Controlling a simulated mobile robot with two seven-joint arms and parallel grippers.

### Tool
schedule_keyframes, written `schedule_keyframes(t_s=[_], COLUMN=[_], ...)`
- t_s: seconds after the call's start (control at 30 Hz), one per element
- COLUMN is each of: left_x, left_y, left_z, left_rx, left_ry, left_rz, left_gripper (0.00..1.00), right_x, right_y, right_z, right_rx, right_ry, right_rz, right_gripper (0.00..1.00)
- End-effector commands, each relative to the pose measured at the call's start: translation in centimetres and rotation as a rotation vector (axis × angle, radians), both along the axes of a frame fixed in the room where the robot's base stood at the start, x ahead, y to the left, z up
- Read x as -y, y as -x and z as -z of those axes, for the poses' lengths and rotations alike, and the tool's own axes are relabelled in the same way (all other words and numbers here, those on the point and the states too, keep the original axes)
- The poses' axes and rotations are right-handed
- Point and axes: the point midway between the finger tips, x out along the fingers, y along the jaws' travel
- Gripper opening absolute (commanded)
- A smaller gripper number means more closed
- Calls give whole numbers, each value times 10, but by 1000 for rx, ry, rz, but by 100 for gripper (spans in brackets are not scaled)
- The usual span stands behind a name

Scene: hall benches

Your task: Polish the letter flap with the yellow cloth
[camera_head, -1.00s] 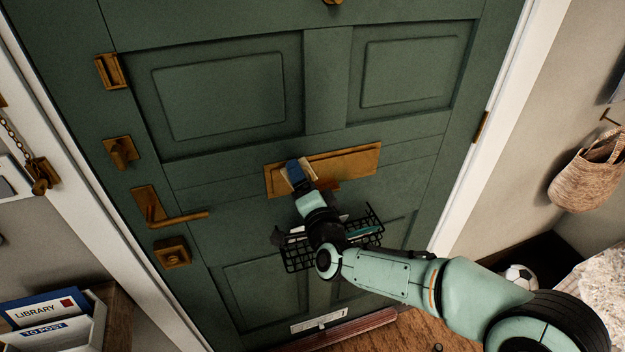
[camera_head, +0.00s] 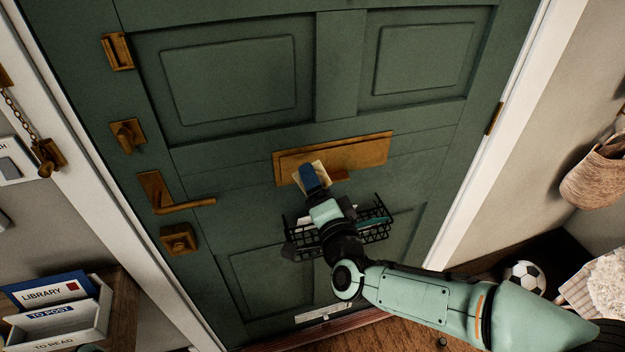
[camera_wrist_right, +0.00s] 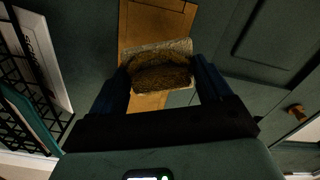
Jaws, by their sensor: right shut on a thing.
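The brass letter flap (camera_head: 350,153) is a long plate across the middle of the green door, tilted in the head view. My right gripper (camera_head: 312,168) is at the flap's lower left part and shut on the cloth (camera_head: 299,178), which shows as a small pale yellow edge by the blue fingers. In the right wrist view the bunched cloth (camera_wrist_right: 160,50) sits between the two fingers and covers part of the flap (camera_wrist_right: 152,22). I cannot tell whether the cloth touches the flap.
A black wire basket (camera_head: 375,229) holding papers hangs on the door just below the flap, behind my right wrist. A brass lever handle (camera_head: 185,206) and a lock (camera_head: 179,239) are to the left. A letter rack (camera_head: 75,331) stands at lower left, a football (camera_head: 525,276) at lower right.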

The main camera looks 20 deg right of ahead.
Motion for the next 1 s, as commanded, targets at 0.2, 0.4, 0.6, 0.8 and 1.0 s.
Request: schedule_keyframes(t_s=[0.2,0.4,0.6,0.8,1.0], left_x=[-2,-2,-2,-2,-2], left_y=[2,2,2,2,2], left_z=[10,10,12,13,13], left_rx=[-8,-8,-8,-9,-9], left_ry=[-10,-10,-10,-10,-10], left_rz=[-10,-12,-13,-14,-14], left_gripper=[43,43,43,43,43], right_x=[0,0,1,2,2], right_y=[4,5,17,33,34], right_z=[3,3,3,3,3], right_rx=[-1,0,0,1,-1], right_ry=[1,1,1,0,0], right_rz=[0,1,1,2,1], right_gripper=[54,54,54,54,54])
